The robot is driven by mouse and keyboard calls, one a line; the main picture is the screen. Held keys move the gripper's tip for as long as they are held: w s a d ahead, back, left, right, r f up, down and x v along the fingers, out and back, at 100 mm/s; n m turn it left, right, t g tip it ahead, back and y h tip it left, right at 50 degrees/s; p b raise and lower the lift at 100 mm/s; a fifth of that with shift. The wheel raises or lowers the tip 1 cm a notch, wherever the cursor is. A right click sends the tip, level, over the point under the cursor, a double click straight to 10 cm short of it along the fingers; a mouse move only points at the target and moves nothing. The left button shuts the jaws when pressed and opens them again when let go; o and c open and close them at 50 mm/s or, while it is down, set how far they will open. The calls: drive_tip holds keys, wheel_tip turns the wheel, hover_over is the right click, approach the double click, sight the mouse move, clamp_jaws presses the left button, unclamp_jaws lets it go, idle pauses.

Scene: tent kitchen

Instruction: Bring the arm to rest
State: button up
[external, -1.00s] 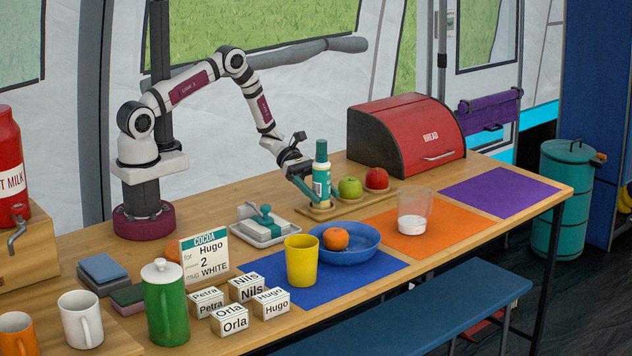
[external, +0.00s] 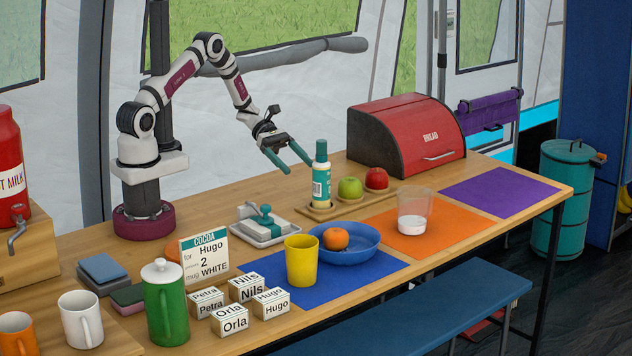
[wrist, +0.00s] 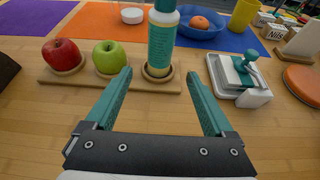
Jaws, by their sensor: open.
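My gripper (external: 288,160) is open and empty, raised above the table just left of the teal-and-white bottle (external: 321,176). In the wrist view its two teal fingers (wrist: 160,95) stand wide apart, with the bottle (wrist: 162,42) beyond and between them. The bottle stands upright in the wooden holder board (external: 345,207), beside a green apple (external: 350,188) and a red apple (external: 377,178). The gripper does not touch the bottle.
A blue bowl (external: 345,248) with an orange, a yellow cup (external: 301,261) and a glass (external: 413,211) stand in front. A red bread box (external: 405,135) stands behind right. Bare wood lies near my base.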

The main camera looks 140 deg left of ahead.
sight(319, 141)
drive_tip(key=shift+r, duration=0.1)
idle(0.3)
drive_tip(key=w+r+m+g, duration=0.1)
drive_tip(key=w+r+m, duration=0.2)
drive_tip(key=w+r+m+g, duration=0.1)
drive_tip(key=w+r+m, duration=0.2)
drive_tip(key=r+m, duration=0.1)
drive_tip(key=w+r+m+g, duration=0.1)
drive_tip(key=w+r+m, duration=0.2)
drive_tip(key=m, duration=0.1)
drive_tip(key=shift+d+r, duration=0.25)
drive_tip(key=shift+d, duration=0.15)
drive_tip(key=w+d+r+m+g+h, duration=0.15)
drive_tip(key=d+m, duration=0.25)
drive_tip(key=d, duration=0.4)
drive_tip(key=w+d+r+m+g+h, duration=0.1)
drive_tip(key=w+d+m+g+h, duration=0.15)
drive_tip(key=d+m, duration=0.4)
drive_tip(key=w+d+r+m+g+h, duration=0.1)
drive_tip(key=w+d+m+g, duration=0.15)
drive_tip(key=d, duration=0.75)
drive_tip(key=s+d+m+g+y, duration=0.4)
drive_tip(key=s+d+m+y, duration=0.2)
drive_tip(key=s+d+m, duration=0.6)
drive_tip(key=d+m, duration=0.1)
drive_tip(key=m, duration=0.3)
drive_tip(key=shift+s+r+m, duration=0.15)
drive_tip(key=shift+s+m, duration=0.15)
